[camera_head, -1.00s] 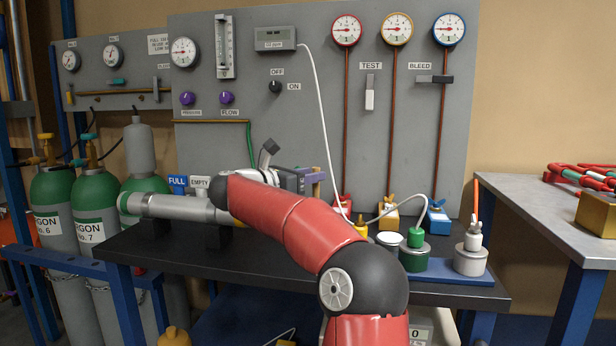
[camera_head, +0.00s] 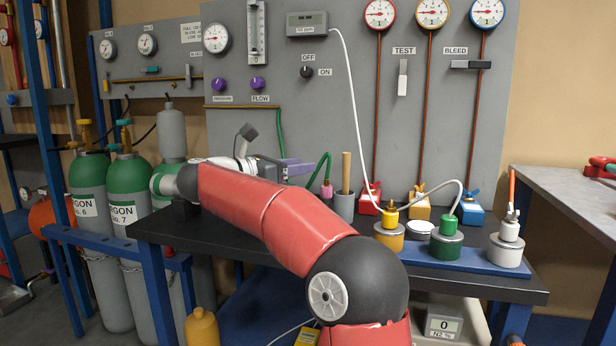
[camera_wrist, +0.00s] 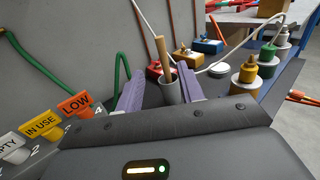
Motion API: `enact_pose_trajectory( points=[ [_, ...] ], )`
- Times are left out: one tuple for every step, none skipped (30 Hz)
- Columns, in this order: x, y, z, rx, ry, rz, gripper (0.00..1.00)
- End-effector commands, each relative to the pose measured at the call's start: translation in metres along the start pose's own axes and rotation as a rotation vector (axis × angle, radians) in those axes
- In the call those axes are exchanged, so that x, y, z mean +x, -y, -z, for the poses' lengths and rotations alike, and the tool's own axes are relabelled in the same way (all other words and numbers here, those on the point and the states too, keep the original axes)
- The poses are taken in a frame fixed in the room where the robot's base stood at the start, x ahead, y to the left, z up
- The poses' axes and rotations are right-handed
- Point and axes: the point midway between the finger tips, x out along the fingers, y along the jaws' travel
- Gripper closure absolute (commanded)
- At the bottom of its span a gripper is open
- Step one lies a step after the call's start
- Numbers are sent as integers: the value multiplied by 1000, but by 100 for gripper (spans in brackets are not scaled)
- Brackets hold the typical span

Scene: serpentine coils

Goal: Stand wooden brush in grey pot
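The wooden brush (camera_head: 346,172) stands upright in the grey pot (camera_head: 344,206) on the dark bench. Only its plain wooden handle shows above the rim; its lower end is hidden inside the pot. My gripper (camera_head: 306,168), with purple fingers, is left of the handle and apart from it. In the wrist view my gripper (camera_wrist: 159,72) is open and empty, its fingers spread wide. The brush handle (camera_wrist: 162,48) and pot (camera_wrist: 170,92) appear beyond and between the fingertips.
A green hose (camera_head: 318,172) with a pink end stands just left of the pot. Red (camera_head: 370,200), yellow (camera_head: 419,204) and blue (camera_head: 469,208) blocks line the panel's foot. A blue tray (camera_head: 470,260) holding capped containers is to the right. Signs (camera_wrist: 40,124) stand left in the wrist view.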

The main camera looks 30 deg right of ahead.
Motion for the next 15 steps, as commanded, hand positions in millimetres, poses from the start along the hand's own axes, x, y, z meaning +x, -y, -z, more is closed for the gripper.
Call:
enact_pose_trajectory(
  points=[
    [-2,0,0,0,0,-1,62],
    [-3,0,0,0,0,0,62],
    [-3,0,0,0,0,0,62],
    [-3,0,0,0,0,0,62],
    [-3,0,0,0,0,1,62],
    [-3,0,0,0,0,1,62],
    [-3,0,0,0,0,1,62],
    [-3,0,-1,-1,1,-1,62],
    [-5,-1,-2,-6,8,-9,62],
    [-7,-2,-4,-15,21,-22,62],
    [-11,-5,-8,-29,41,-44,62],
    [-19,-9,-16,-57,83,-87,62],
    [-27,-14,-23,-89,124,-131,62],
    [-38,-20,-32,-130,176,-179,62],
    [-55,-28,-44,-199,261,-257,62]
  ],
)
